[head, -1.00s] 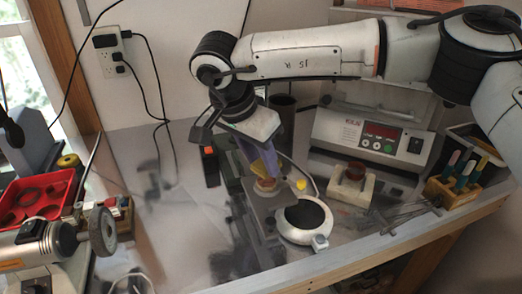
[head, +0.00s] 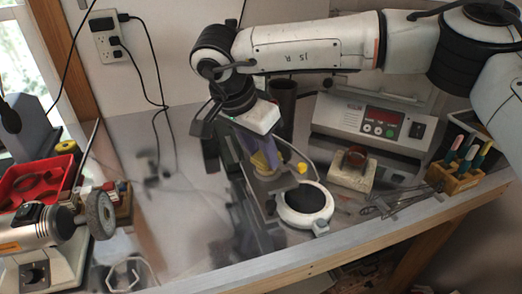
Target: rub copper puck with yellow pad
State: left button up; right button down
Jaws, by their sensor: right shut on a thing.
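My right gripper (head: 257,150) comes down from the upper middle in the head view. The copper puck (head: 265,171) is mostly hidden directly beneath the pad, on a grey metal plate (head: 283,183). Only a small part of its edge shows; the pad appears to be against its top, though the contact itself is hidden. My left gripper is not in view.
A white round device with a dark top (head: 304,205) stands just in front of the plate. A pale block with a copper-coloured ring (head: 352,178), a tool holder (head: 455,182) and a control box (head: 372,122) are to the right. A grinder (head: 50,232) and red tray (head: 30,190) are left.

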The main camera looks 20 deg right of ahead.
jog(key=shift+f, duration=0.35)
dwell(0.6)
jog(key=shift+w+a, duration=0.1)
jog(key=shift+w+a, duration=0.15)
jog(key=shift+w, duration=0.1)
jog(key=shift+s+d+b, duration=0.35)
jog(key=shift+s+d, duration=0.1)
jog(key=shift+s, duration=0.25)
jog(key=shift+w+a+p, duration=0.35)
jog(key=shift+w+a, duration=0.1)
jog(key=shift+w, duration=0.25)
jog(key=shift+s+d+f, duration=0.1)
jog(key=shift+s+d, duration=0.4)
jog(key=shift+s, duration=0.25)
jog(key=shift+w+a, duration=0.5)
jog(key=shift+w, duration=0.25)
jog(key=shift+s+d, duration=0.4)
jog(key=shift+s, duration=0.3)
dwell(3.0)
